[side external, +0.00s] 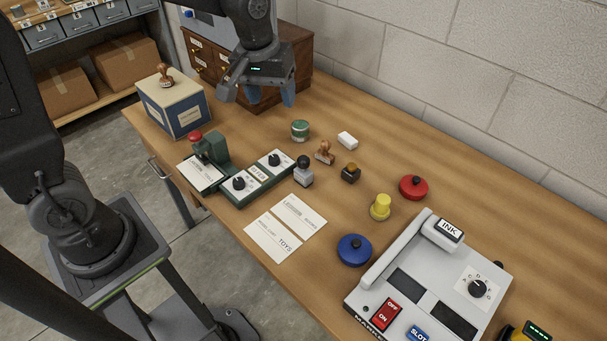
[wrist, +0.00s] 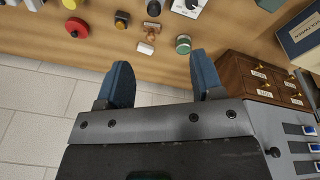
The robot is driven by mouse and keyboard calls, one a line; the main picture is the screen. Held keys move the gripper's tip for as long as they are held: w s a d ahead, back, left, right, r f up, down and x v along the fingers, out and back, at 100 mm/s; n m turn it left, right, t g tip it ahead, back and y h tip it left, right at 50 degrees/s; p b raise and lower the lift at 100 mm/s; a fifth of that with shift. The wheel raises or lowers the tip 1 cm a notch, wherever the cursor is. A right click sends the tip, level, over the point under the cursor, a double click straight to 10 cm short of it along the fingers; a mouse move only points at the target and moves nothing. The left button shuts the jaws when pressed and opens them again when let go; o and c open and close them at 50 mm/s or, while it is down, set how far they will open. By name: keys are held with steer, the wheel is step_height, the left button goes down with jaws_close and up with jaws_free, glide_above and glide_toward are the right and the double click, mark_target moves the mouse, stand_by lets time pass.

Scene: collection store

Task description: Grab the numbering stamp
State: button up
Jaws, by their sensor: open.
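No label marks the numbering stamp. The likeliest match is a small grey block stamp with a round black knob (side external: 303,173), upright mid-table, right of the dial panel. Its black knob shows at the top of the wrist view (wrist: 153,8). Nearby stand a wooden-handled stamp (side external: 324,152) and a small dark stamp with an amber top (side external: 350,173). My gripper (side external: 270,98) is open and empty, above the far part of the table by the wooden drawer cabinet, well apart from these stamps. Its two blue fingers (wrist: 164,78) are spread in the wrist view.
A green tin (side external: 300,130) and white eraser (side external: 347,140) lie between my gripper and the stamps. A green press with a red knob (side external: 212,150), dial panel (side external: 258,175), drawer cabinet (side external: 297,60) and box (side external: 175,108) stand around. Red (side external: 413,187) and blue (side external: 354,250) lids lie rightward.

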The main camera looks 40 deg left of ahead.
mark_target(304, 167)
steer(key=w+f+n, duration=0.1)
steer(key=w+f, duration=0.1)
steer(key=f, duration=0.4)
steer(key=w+f+n+g, duration=0.1)
steer(key=w+f, duration=0.2)
steer(key=f, duration=0.4)
steer(key=w+f+n+g, duration=0.1)
steer(key=w+f, duration=0.2)
steer(key=f, duration=0.3)
steer(key=shift+d+f, duration=0.15)
steer(key=shift+f, duration=3.15)
steer(key=shift+c, duration=0.2)
steer(key=c, duration=0.6)
steer(key=shift+o, duration=0.2)
steer(key=shift+w+r, duration=0.1)
